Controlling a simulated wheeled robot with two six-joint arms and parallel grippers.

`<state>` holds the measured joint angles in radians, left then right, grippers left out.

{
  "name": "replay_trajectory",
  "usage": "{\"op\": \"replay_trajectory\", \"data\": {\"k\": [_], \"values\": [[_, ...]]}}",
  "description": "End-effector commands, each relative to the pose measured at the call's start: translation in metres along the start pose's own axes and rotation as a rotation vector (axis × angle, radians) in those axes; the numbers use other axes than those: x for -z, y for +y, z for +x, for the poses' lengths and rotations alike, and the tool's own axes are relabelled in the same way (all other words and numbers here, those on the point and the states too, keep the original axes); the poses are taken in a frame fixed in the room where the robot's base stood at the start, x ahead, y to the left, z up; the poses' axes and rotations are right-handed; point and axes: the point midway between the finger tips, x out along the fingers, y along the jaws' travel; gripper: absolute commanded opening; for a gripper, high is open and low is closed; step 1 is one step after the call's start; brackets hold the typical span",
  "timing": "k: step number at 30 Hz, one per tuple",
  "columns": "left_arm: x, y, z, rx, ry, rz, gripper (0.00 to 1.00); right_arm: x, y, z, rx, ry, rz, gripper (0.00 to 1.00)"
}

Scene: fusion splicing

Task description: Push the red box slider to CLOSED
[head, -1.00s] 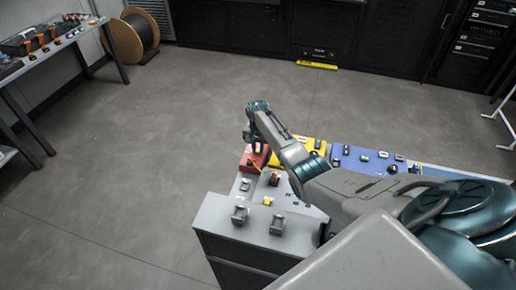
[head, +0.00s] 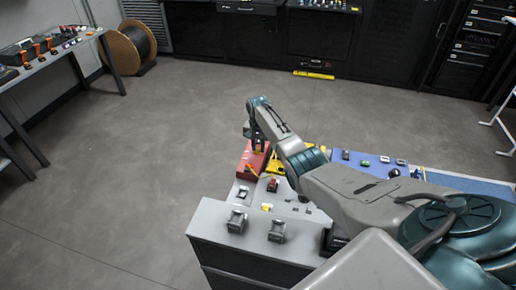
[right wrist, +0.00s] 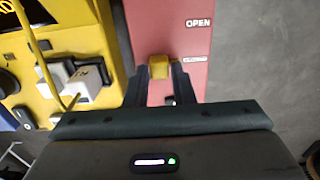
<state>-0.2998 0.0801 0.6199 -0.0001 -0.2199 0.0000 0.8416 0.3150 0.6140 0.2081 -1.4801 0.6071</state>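The red box (right wrist: 186,35) fills the middle of the right wrist view, with "OPEN" lettered near its right edge and a smaller, blurred label below. Its yellow slider (right wrist: 160,67) stands between my right fingertips, with no clear gap on either side. The slider is level with the blurred label, below "OPEN" in the picture. My right gripper (right wrist: 160,76) appears shut on it. In the head view the red box (head: 246,171) is at the bench's far left corner, with my right gripper (head: 257,147) directly over it. No CLOSED label is readable. My left gripper is not in view.
A yellow unit (right wrist: 85,35) with white parts and a cable adjoins the red box. Grey holders (head: 237,221) stand on the near bench. A blue mat (head: 470,183) with small parts lies right, partly behind my arm. Floor left of the bench is clear.

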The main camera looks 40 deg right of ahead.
Motion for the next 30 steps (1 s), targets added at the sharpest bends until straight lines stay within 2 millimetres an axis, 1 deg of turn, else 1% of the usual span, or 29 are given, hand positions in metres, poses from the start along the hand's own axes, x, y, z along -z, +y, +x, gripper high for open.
{"op": "replay_trajectory", "data": {"k": [1,2,3,10,14,17,24,27,30], "values": [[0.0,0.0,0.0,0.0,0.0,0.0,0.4,0.001,0.0,-0.002,0.002,0.003,0.001,0.33],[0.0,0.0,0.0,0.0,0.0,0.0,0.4,0.001,0.0,-0.002,0.002,0.002,0.0,0.39],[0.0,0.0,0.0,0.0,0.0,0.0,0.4,0.001,0.0,-0.002,0.001,0.002,0.0,0.4],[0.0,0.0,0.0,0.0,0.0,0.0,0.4,0.0,0.0,-0.001,0.0,-0.001,0.0,0.4],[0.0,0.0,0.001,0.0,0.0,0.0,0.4,0.0,0.0,-0.006,0.001,0.001,0.0,0.4],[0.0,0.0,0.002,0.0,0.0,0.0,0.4,0.001,0.0,-0.018,0.001,0.002,-0.001,0.4],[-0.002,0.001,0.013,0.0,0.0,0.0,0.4,0.002,0.0,-0.065,0.003,0.004,0.0,0.4],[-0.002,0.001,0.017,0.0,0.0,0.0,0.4,0.001,0.0,-0.083,0.002,0.003,0.0,0.4],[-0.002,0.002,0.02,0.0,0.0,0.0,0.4,0.002,0.0,-0.096,0.003,0.002,0.0,0.4]]}}
